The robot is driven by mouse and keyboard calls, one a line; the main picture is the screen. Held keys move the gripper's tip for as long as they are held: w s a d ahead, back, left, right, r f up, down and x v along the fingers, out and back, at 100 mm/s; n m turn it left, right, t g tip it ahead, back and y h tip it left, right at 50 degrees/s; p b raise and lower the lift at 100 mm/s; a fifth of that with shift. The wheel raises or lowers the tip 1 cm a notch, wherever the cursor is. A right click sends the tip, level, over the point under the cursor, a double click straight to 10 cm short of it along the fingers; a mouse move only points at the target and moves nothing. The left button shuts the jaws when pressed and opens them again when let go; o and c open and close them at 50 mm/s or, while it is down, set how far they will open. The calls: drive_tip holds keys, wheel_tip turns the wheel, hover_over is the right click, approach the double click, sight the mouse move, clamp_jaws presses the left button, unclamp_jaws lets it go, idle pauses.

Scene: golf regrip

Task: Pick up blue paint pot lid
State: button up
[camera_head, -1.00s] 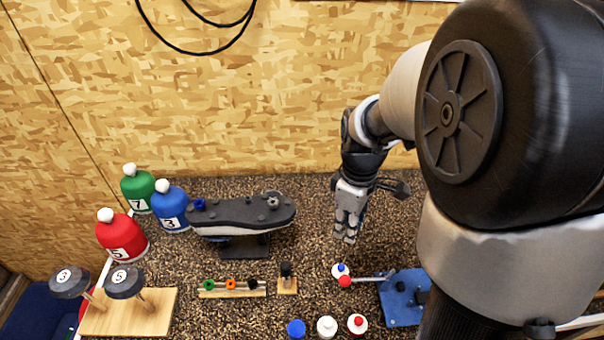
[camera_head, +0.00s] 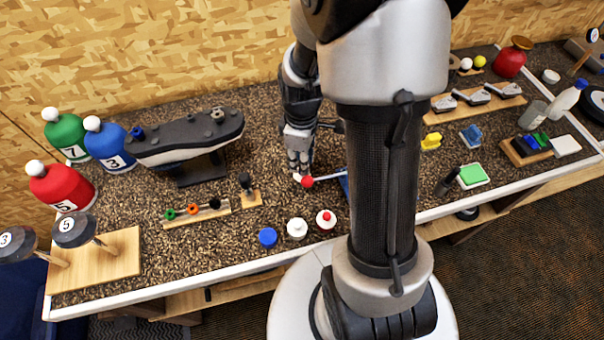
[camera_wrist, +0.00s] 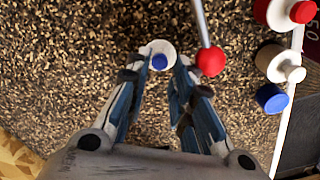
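The blue paint pot lid, a white disc with a blue knob (camera_wrist: 160,60), lies on the speckled bench top. In the wrist view it sits at the tips of my gripper (camera_wrist: 160,68), whose two fingers are apart with the blue knob between their ends. I cannot tell whether either finger touches it. In the head view my gripper (camera_head: 299,168) points down over the lid, which is mostly hidden. The blue pot (camera_head: 267,237) stands nearer the bench's front edge; it also shows in the wrist view (camera_wrist: 271,98).
A red ball (camera_wrist: 211,61) on a metal rod is close to my right finger. A white pot (camera_head: 297,229) and a red-knobbed pot (camera_head: 326,219) stand beside the blue pot. A golf-shoe-like dark form (camera_head: 190,138) on a stand and a peg rack (camera_head: 196,213) are to the left.

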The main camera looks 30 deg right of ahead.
wheel_tip(320, 180, down, 3)
drive_tip(key=shift+f+b, duration=0.15)
drive_tip(key=shift+b, duration=0.25)
drive_tip(key=c, duration=0.4)
drive_tip(key=shift+r, duration=0.25)
